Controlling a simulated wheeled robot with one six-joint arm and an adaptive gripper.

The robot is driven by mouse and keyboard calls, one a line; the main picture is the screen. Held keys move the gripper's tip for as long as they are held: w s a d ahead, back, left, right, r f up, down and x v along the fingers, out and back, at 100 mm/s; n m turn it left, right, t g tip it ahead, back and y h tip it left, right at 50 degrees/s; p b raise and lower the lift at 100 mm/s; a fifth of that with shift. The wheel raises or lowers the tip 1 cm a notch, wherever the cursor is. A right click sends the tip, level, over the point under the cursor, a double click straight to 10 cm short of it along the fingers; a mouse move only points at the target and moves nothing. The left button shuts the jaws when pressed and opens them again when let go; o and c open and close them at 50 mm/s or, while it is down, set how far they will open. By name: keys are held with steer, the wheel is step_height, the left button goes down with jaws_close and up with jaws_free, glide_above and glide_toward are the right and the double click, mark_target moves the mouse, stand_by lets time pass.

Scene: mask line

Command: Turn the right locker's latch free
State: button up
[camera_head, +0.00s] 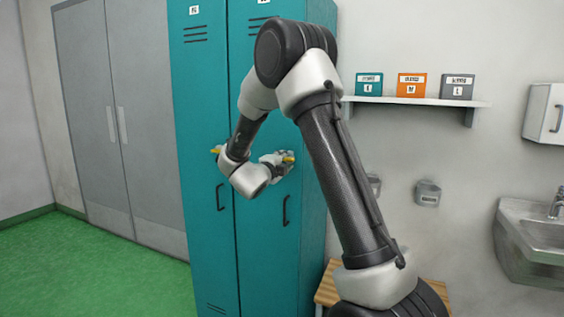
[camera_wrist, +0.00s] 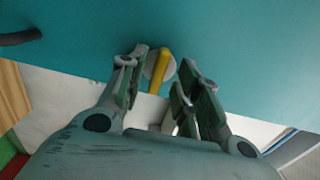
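The right locker (camera_head: 262,240) is a teal door with a black handle (camera_head: 287,210). Its yellow latch (camera_head: 289,158) sits above the handle, partly covered by my gripper (camera_head: 280,162). In the wrist view the yellow latch (camera_wrist: 159,70) is a slanted bar on a pale round base. My gripper (camera_wrist: 161,72) is open, with one finger on each side of the latch. The left finger is close to the latch's base; a gap shows between the latch and the right finger. I cannot tell whether either finger touches it.
The left locker (camera_head: 207,110) is beside it, with its own yellow latch (camera_head: 216,150) near my wrist. A wooden bench (camera_head: 326,290) stands at the lockers' right foot. A shelf (camera_head: 420,101) with several boxes and a sink (camera_head: 540,240) are on the right wall. Green floor (camera_head: 100,270) is clear at left.

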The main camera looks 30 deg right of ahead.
steer(key=shift+w, duration=0.15)
jaws_close()
steer(key=shift+n, duration=0.3)
steer(key=shift+r+n, duration=0.2)
steer(key=shift+n, duration=8.4)
jaws_free()
steer(key=shift+f, duration=0.15)
